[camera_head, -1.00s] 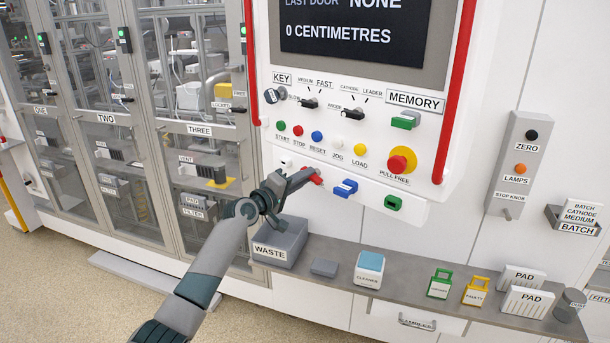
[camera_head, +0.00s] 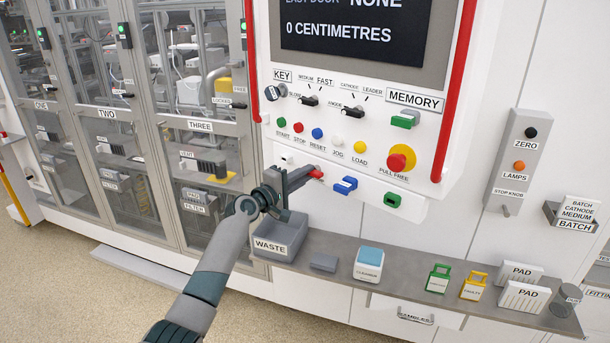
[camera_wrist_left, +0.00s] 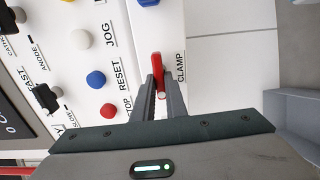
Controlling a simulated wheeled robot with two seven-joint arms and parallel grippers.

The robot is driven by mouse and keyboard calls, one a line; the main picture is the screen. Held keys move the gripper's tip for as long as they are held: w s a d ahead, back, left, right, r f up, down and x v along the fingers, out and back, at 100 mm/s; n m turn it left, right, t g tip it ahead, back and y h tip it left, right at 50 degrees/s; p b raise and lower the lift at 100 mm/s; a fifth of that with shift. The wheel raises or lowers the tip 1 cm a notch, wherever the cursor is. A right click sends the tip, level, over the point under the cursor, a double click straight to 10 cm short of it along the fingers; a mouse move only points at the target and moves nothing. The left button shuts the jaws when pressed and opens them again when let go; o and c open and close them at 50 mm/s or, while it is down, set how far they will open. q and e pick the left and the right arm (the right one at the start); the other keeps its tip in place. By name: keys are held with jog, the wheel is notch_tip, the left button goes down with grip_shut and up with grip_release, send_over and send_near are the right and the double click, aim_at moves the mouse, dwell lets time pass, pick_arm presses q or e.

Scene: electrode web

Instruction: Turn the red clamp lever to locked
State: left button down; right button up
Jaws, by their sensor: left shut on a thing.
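The red clamp lever (camera_head: 316,173) sits on the lower strip of the white control panel, between a white piece and a blue piece. In the left wrist view the red lever (camera_wrist_left: 157,68) stands between my fingertips, beside the CLAMP label. My left gripper (camera_head: 310,172) reaches in from the left and is shut on the lever; it also shows in the left wrist view (camera_wrist_left: 158,85). The fingers hide part of the lever in the head view. My right gripper is not in view.
Above the lever are several coloured buttons and a red pull-free knob (camera_head: 401,159) on yellow. The blue piece (camera_head: 346,185) is close on the right. Below is a shelf (camera_head: 340,253) with a grey WASTE bin (camera_head: 279,240) and a cleaner box (camera_head: 369,264).

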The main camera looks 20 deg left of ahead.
pick_arm(q)
jog(key=c, duration=1.8)
grip_release()
jog(key=shift+s+a, duration=0.1)
jog(key=shift+s, duration=0.05)
jog(key=b+v, duration=0.4)
jog(key=v, duration=1.3)
jog(key=shift+f, duration=0.1)
